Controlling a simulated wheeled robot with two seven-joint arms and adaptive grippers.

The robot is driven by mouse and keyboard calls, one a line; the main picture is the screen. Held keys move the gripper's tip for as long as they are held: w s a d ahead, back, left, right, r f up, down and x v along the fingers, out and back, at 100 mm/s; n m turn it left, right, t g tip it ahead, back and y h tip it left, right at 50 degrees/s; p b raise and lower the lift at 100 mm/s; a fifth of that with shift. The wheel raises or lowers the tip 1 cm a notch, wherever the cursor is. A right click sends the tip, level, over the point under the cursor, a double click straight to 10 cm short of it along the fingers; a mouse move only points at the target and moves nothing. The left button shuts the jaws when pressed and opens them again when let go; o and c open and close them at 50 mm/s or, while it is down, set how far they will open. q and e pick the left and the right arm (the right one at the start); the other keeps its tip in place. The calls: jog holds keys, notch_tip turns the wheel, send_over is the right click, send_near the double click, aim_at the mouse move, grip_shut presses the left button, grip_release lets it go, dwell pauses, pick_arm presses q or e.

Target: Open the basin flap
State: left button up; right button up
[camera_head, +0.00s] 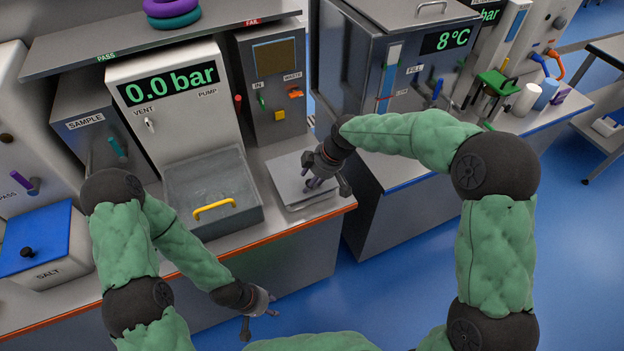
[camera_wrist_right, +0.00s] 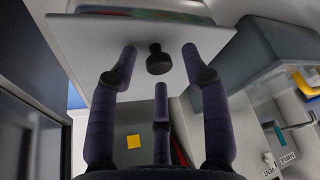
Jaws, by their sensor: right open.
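A grey basin-like box (camera_head: 225,212) with a see-through top and a yellow handle (camera_head: 215,208) stands on the counter under the "0.0 bar" panel. To its right a pale flat plate (camera_head: 287,176) lies on the counter. My right gripper (camera_head: 318,186) is over this plate, open. In the right wrist view its fingers (camera_wrist_right: 158,68) are spread around a dark knob (camera_wrist_right: 157,60) on the plate (camera_wrist_right: 85,42), apart from it. I cannot tell which cover is the basin flap. My left gripper (camera_head: 262,315) is open and empty in front of the counter, below its edge.
A white box with a blue lid (camera_head: 45,240) marked SALT stands at the left. A grey cabinet (camera_head: 275,85) with IN and WASTE controls rises behind the plate. A cooler reading 8°C (camera_head: 445,40) stands on the right counter. Blue floor (camera_head: 400,270) is clear in front.

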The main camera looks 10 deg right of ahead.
grip_shut()
jog(key=shift+r+p, duration=0.35)
jog(key=shift+p, duration=0.25)
jog(key=w+a+r+m+g+h+p, duration=0.1)
jog(key=w+r+g+p, duration=0.4)
jog(key=p, duration=1.1)
jog(key=shift+a+r+g+h, duration=0.45)
jog(key=shift+r+g, duration=0.25)
jog(key=shift+r, duration=0.4)
jog(key=shift+w, duration=0.15)
